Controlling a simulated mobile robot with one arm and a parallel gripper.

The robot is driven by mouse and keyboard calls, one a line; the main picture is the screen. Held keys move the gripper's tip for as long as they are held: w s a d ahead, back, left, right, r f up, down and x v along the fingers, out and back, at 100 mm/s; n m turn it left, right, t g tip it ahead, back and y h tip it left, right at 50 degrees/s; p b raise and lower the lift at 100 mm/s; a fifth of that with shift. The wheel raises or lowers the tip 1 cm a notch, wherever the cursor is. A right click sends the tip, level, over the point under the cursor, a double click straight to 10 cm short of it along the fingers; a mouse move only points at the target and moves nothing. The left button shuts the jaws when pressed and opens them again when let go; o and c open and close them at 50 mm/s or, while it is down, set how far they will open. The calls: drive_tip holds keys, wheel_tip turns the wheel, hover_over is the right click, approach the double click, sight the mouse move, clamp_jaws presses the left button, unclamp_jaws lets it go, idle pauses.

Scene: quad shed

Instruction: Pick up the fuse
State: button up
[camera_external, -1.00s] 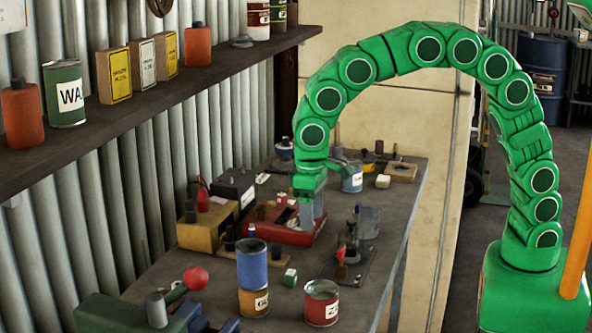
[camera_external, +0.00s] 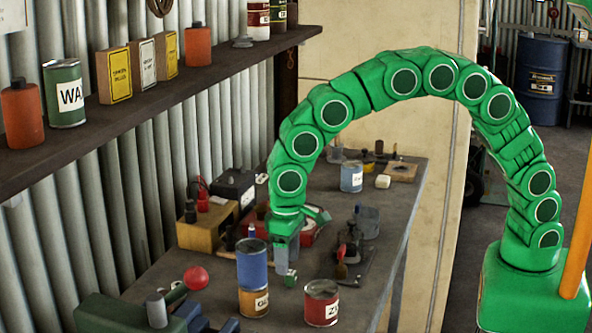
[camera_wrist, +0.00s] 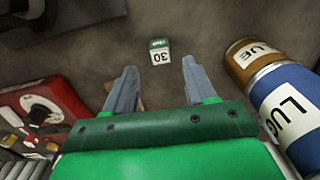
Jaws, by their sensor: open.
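The fuse (camera_wrist: 160,51) is a small block with a green top and a white face marked "30". In the wrist view it lies on the bench ahead of my fingertips, roughly centred between them. In the external view the fuse (camera_external: 290,279) sits right beside my fingertips, near the blue can. My gripper (camera_wrist: 157,76) is open and empty, its two grey fingers spread apart. In the external view my gripper (camera_external: 283,266) points down, close above the bench. I cannot tell its exact height there.
A blue can (camera_external: 252,264) stacked on an orange can (camera_external: 253,302) stands close on the left. A red can (camera_external: 321,304) stands to the front right. A red box (camera_external: 305,233) is behind my gripper. A dark tool stand (camera_external: 348,258) lies to the right.

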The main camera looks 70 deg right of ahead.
sight(291, 278)
wheel_tip(291, 278, down, 4)
drive_tip(key=shift+s+a+f, duration=0.1)
drive_tip(key=shift+a, duration=0.05)
drive_tip(key=shift+c, duration=0.4)
clamp_jaws()
